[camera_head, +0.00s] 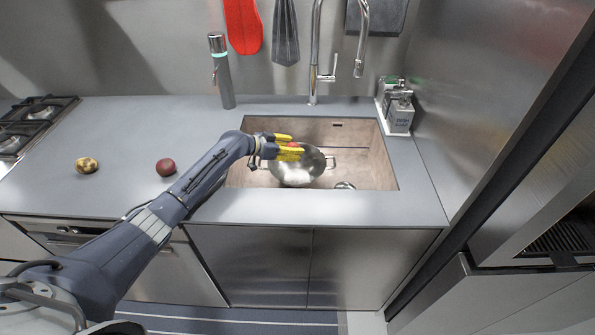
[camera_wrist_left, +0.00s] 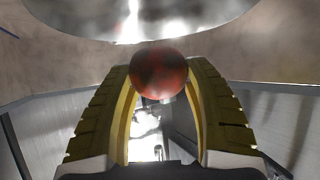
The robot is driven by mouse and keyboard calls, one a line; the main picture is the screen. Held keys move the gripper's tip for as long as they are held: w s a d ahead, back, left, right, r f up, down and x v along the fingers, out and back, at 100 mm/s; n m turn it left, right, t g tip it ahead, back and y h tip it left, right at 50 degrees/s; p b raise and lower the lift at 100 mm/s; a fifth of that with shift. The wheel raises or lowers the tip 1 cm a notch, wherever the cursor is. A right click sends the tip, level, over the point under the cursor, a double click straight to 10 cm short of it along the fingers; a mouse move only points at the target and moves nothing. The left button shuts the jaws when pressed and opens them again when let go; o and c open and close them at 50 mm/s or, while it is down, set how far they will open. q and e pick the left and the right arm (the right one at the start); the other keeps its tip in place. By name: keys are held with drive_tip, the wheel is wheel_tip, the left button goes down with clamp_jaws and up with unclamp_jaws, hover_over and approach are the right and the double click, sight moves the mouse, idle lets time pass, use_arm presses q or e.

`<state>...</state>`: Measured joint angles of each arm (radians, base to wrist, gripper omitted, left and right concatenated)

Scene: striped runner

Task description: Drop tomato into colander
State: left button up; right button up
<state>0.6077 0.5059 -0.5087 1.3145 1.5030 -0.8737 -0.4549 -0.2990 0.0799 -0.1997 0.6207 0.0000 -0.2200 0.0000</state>
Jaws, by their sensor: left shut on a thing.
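My left gripper (camera_head: 298,151) reaches in from the left over the sink, with its yellow fingers shut on a red tomato (camera_head: 293,145). The left wrist view shows the tomato (camera_wrist_left: 160,72) between the fingertips (camera_wrist_left: 163,80). A shiny metal colander (camera_head: 298,175) with side handles stands in the sink. The gripper and tomato are above it in the head view and cover part of its far side. The colander also fills the top of the left wrist view (camera_wrist_left: 130,18). My right gripper is in neither view.
The sink (camera_head: 370,165) is recessed in a grey counter (camera_head: 120,130). A dark red round item (camera_head: 166,167) and a yellow-brown item (camera_head: 87,165) lie on the left. A tall faucet (camera_head: 314,70) stands behind. Bottles (camera_head: 399,112) stand at the right.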

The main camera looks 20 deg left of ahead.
use_arm(q)
drive_tip(key=o, duration=1.3)
drive_tip(key=shift+r, duration=5)
